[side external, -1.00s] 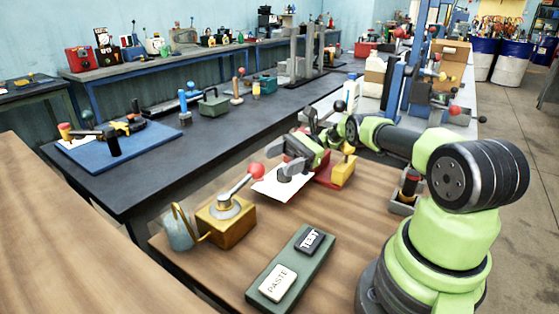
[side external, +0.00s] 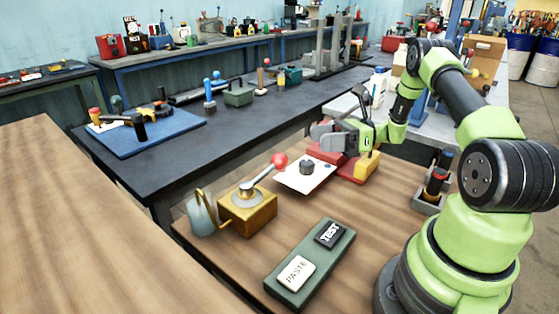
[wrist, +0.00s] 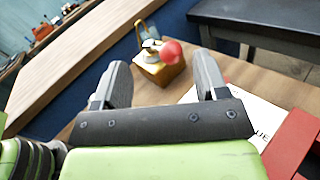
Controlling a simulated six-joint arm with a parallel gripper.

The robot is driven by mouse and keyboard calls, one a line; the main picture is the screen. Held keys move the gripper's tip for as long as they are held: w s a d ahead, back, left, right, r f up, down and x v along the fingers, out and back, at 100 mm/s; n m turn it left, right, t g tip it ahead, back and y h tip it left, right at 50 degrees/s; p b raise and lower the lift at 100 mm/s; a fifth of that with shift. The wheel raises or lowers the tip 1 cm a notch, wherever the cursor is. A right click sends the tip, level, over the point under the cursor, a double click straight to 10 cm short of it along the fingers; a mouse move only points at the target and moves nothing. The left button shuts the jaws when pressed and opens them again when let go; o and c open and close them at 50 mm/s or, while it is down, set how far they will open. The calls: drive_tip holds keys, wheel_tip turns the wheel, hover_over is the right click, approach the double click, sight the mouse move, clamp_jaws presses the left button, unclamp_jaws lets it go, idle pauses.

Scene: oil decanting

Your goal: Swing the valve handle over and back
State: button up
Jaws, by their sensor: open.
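The valve is a brass-coloured box (side external: 247,210) with a round grey top and a brass spout on its left side. Its handle (side external: 262,177) slants up to the right and ends in a red ball (side external: 279,160). My gripper (side external: 318,133) is open and empty, above and behind the valve to the right, clear of the handle. In the wrist view the red ball (wrist: 172,52) and the valve box (wrist: 160,70) show beyond and between the spread fingers, some distance off.
A white sheet (side external: 296,180) bears a dark round weight (side external: 307,167), beside a red and yellow block (side external: 368,166). A tray (side external: 428,205) stands right. Bare wood separates them.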

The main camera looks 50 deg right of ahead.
approach(279, 161)
drive_tip(key=w+d, duration=0.1)
drive_tip(key=f, duration=0.1)
drive_tip(key=x, duration=0.9)
drive_tip(key=shift+w+a, duration=0.25)
drive_tip(key=shift+w, duration=0.1)
